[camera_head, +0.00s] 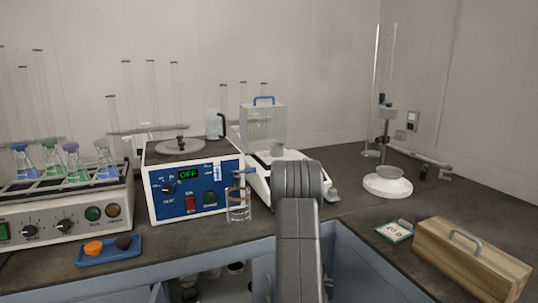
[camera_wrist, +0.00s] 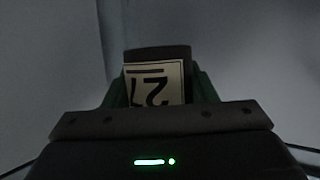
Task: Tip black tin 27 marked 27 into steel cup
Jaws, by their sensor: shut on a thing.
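My gripper (camera_wrist: 158,98) is shut on black tin 27 (camera_wrist: 157,56) in the wrist view. The tin has a white label with a black 27, seen upside down. The green fingers show on both sides of it. In the head view my arm reaches forward over the open compartment at the bench front, and the gripper and held tin are hidden.
A white round stand with a dish (camera_head: 388,186) and a wooden box (camera_head: 472,258) are right.

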